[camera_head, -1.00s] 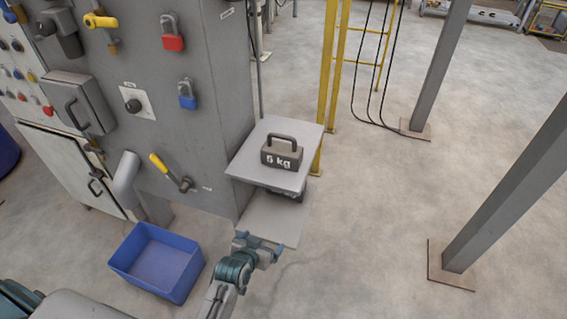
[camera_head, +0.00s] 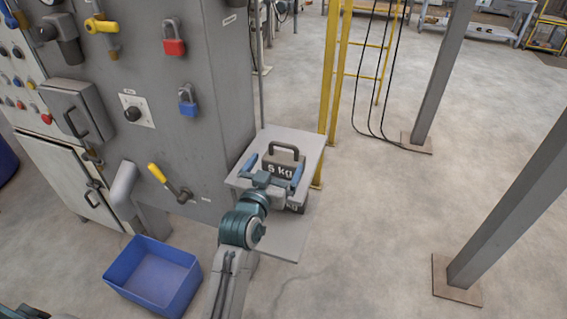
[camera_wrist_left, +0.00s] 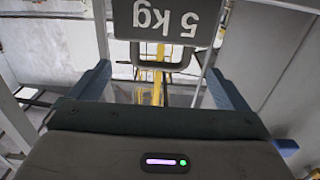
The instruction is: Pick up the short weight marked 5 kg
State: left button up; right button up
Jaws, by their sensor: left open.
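A dark grey weight (camera_head: 280,168) marked 5 kg, with a looped handle, stands on the upper grey shelf (camera_head: 314,146) beside the machine cabinet. My left gripper (camera_head: 277,167) is open and empty in front of it, its two blue fingers pointing toward the weight, one to each side in the picture. In the left wrist view the weight (camera_wrist_left: 167,20) appears upside down at the top, between the open fingers and beyond their tips, with its handle below. A second dark weight (camera_head: 297,208) sits under the upper shelf, mostly hidden by my arm and the shelf.
A lower shelf plate (camera_head: 283,240) juts out under the upper one. The grey cabinet (camera_head: 215,110) stands close on the left, with a yellow-handled valve (camera_head: 170,182). A blue bin (camera_head: 150,282) is on the floor. A yellow post (camera_head: 334,90) rises behind the shelves.

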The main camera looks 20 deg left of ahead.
aim_at(283, 157)
pick_arm(q)
jog(key=shift+w, duration=1.25)
jog(key=w, duration=0.4)
jog(key=shift+w+d+f+p, duration=0.1)
jog(key=shift+w+f+p, duration=0.05)
jog(key=shift+w+p, duration=0.2)
jog(key=shift+s, duration=0.1)
pick_arm(e)
jog(key=f, duration=0.1)
jog(key=s+f, duration=0.1)
jog(key=shift+s+d+f, duration=0.1)
jog(key=shift+s+f, duration=0.05)
jog(key=shift+f, duration=0.2)
pick_arm(q)
jog(key=c, duration=1.4)
